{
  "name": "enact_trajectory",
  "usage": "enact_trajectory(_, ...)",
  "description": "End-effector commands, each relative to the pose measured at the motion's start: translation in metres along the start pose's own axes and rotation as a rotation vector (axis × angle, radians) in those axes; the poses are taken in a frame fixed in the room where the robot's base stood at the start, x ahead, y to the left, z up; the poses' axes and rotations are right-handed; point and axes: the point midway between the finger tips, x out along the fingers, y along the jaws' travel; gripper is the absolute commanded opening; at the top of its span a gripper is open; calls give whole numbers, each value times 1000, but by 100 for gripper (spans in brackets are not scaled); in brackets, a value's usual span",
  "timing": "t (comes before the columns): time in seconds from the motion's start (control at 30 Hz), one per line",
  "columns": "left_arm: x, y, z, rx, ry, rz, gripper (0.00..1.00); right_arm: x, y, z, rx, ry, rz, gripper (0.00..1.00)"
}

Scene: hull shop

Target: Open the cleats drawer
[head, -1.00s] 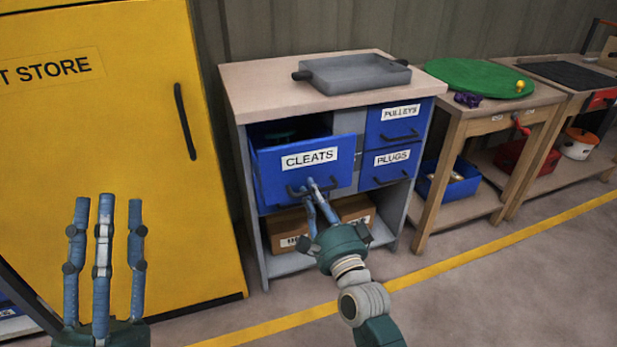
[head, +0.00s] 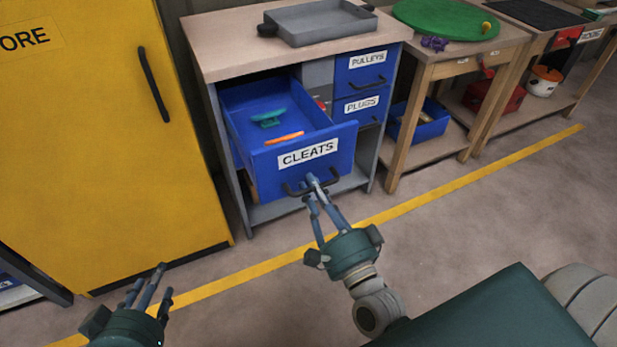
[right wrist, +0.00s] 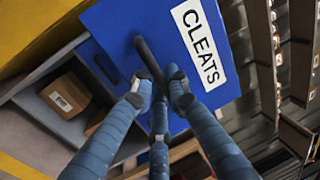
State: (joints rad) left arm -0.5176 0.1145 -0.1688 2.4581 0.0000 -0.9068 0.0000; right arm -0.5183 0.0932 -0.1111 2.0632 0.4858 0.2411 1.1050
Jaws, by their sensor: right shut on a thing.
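The blue cleats drawer (head: 259,168) stands well out of the cabinet (head: 204,57) in the head view. Its front bears a white CLEATS label, which also shows in the right wrist view (right wrist: 199,42). A teal cleat (head: 268,118) and an orange piece (head: 284,138) lie inside it. My right gripper (head: 318,190) is shut on the dark drawer handle (head: 292,190); the handle also shows between the fingers in the right wrist view (right wrist: 148,60). My left gripper (head: 150,290) is low at the left, away from the drawer; its fingers are seen partly edge-on.
The yellow locker (head: 90,130) stands left of the cabinet. The pulleys drawer (head: 352,72) and plugs drawer (head: 345,107) are shut. A grey tray (head: 320,30) sits on top. A bench (head: 470,60) with a green disc (head: 445,18) stands right. The floor in front is clear.

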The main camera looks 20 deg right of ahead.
Motion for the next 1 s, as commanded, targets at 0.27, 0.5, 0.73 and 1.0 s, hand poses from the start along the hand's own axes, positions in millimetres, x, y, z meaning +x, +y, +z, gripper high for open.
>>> enact_trajectory(0.27,-1,-1,5,0,-20,-2,40,-2,-3,0,0,1,-6,0)
enact_trajectory(0.5,-1,-1,5,0,-20,-2,40,-2,-3,0,-1,1,-6,28)
enact_trajectory(0.73,-1,-1,5,0,-19,-1,40,-2,-2,0,-1,1,-3,30)
enact_trajectory(1.0,-1,0,4,0,-19,-1,40,-23,1,0,-2,-1,3,30)
